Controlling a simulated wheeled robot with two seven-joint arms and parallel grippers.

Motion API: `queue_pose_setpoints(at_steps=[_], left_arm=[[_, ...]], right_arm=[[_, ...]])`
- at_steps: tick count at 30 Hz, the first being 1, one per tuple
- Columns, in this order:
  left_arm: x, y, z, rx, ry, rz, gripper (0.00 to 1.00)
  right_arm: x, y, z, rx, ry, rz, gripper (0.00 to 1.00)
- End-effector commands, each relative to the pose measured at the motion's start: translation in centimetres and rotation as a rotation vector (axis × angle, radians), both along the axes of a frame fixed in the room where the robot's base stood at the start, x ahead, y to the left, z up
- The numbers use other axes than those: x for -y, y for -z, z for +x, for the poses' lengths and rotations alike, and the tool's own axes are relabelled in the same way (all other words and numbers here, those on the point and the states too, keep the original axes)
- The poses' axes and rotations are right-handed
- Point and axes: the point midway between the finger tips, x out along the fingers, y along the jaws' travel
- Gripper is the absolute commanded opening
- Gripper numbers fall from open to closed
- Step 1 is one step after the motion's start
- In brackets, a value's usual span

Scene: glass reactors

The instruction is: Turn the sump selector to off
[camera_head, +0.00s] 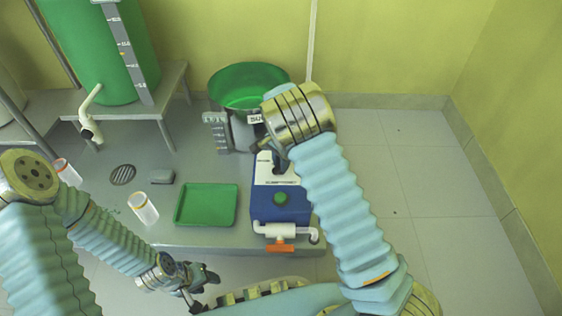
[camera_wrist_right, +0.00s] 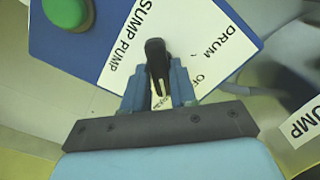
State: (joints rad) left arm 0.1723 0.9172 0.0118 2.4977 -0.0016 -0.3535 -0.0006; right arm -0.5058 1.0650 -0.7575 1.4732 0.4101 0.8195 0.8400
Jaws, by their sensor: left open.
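The sump selector is a black lever knob (camera_wrist_right: 157,62) on a white panel marked SUMP PUMP, DRUM and a partly hidden label starting "OF". A white line shows on the knob's end nearer my wrist. My right gripper (camera_wrist_right: 159,85) has its blue fingers close against both sides of the knob. In the head view, my right gripper (camera_head: 268,148) is over the blue pump box (camera_head: 290,203), and my wrist hides part of the panel. My left gripper (camera_head: 203,284) is open and empty, low in front of the bench, away from the selector.
A green tray (camera_head: 206,205) and white cup (camera_head: 143,208) are to the left. A green basin (camera_head: 245,82) stands behind. Floor on the right is clear.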

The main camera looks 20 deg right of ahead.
Motion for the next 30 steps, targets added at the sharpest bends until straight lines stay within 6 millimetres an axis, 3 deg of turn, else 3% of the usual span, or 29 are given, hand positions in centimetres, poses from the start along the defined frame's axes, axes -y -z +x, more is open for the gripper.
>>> queue_pose_setpoints(at_steps=[1,5,17,30], left_arm=[[0.0,0.0,0.0,0.000,0.000,0.000,0.49],[0.0,0.0,0.0,0.000,0.000,0.000,0.49],[0.0,-0.4,0.0,-0.001,0.000,0.000,0.49],[0.0,-1.6,-0.1,-0.003,0.002,-0.001,0.49]], right_arm=[[0.0,0.0,0.0,0.000,0.000,0.000,0.18],[0.0,0.0,0.0,0.000,0.000,0.000,0.00],[0.0,-0.2,0.0,0.000,-0.066,0.001,0.00],[0.1,-0.2,0.0,0.000,-0.403,0.001,0.00]])
